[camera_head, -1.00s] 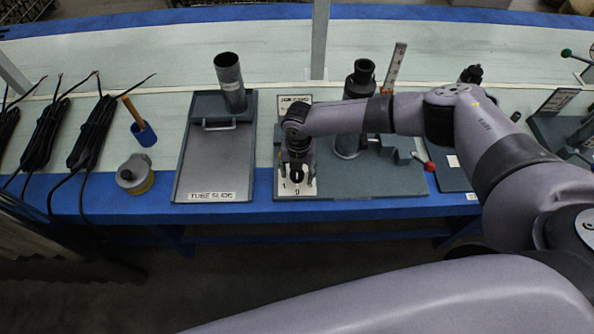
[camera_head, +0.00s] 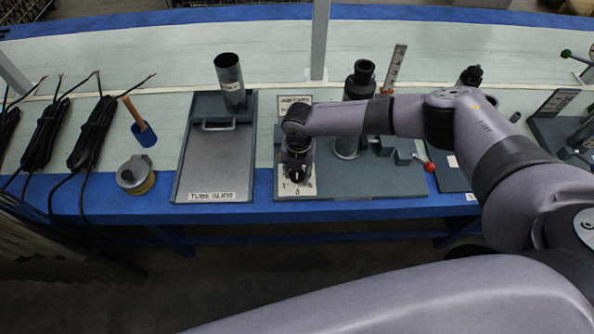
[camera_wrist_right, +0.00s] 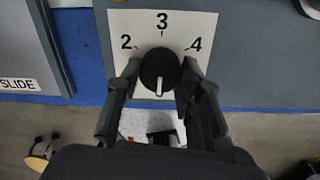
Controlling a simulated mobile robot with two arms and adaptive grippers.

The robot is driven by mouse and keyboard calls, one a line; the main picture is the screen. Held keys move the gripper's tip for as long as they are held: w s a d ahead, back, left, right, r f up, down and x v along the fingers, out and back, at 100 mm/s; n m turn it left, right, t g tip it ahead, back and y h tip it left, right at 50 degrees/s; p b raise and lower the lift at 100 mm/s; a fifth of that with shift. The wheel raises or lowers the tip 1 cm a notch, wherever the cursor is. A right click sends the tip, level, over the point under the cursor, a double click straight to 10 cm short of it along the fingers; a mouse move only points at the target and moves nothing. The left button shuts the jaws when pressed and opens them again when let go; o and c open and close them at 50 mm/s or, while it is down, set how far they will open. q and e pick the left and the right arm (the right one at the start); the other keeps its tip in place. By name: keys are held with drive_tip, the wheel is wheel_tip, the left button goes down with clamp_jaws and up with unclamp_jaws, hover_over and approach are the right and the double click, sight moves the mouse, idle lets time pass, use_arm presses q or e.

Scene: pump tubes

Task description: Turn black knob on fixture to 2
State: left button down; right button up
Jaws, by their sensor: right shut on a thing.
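The black knob (camera_wrist_right: 159,68) is round with a white pointer line. It sits on a white dial plate (camera_wrist_right: 118,22) with 2, 3 and 4 visible along its far side in the right wrist view. The pointer faces the near side, away from 3. In the head view, the dial plate (camera_head: 296,190) shows a 0 at its front edge, and the knob (camera_head: 296,175) is partly covered by my right gripper (camera_head: 297,167). My right gripper, also in the right wrist view (camera_wrist_right: 160,76), is shut on the knob, with a finger on each side. My left gripper is out of view.
The grey fixture base (camera_head: 370,182) carries a dark upright cylinder (camera_head: 360,80) and a red-knobbed lever (camera_head: 429,166) to the right. A tube slide tray (camera_head: 215,165) with a metal tube stands to the left. The table's blue front edge is just below the dial.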

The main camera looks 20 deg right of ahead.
drive_tip(key=m+p, duration=0.3)
drive_tip(key=m, duration=0.3)
drive_tip(key=shift+a, duration=0.1)
drive_tip(key=m+p, duration=0.2)
drive_tip(key=m, duration=0.3)
drive_tip(key=shift+r+m, duration=0.1)
drive_tip(key=shift+m, duration=0.2)
drive_tip(key=m+p, duration=0.3)
drive_tip(key=m, duration=0.3)
drive_tip(key=shift+w+m, duration=0.1)
drive_tip(key=shift+m, duration=0.2)
drive_tip(key=m+p, duration=0.1)
drive_tip(key=m, duration=0.3)
drive_tip(key=shift+w+m, duration=0.15)
drive_tip(key=shift+m, duration=0.25)
drive_tip(key=shift+p, duration=0.3)
drive_tip(key=o, duration=1.2)
drive_tip(key=shift+c, duration=0.2)
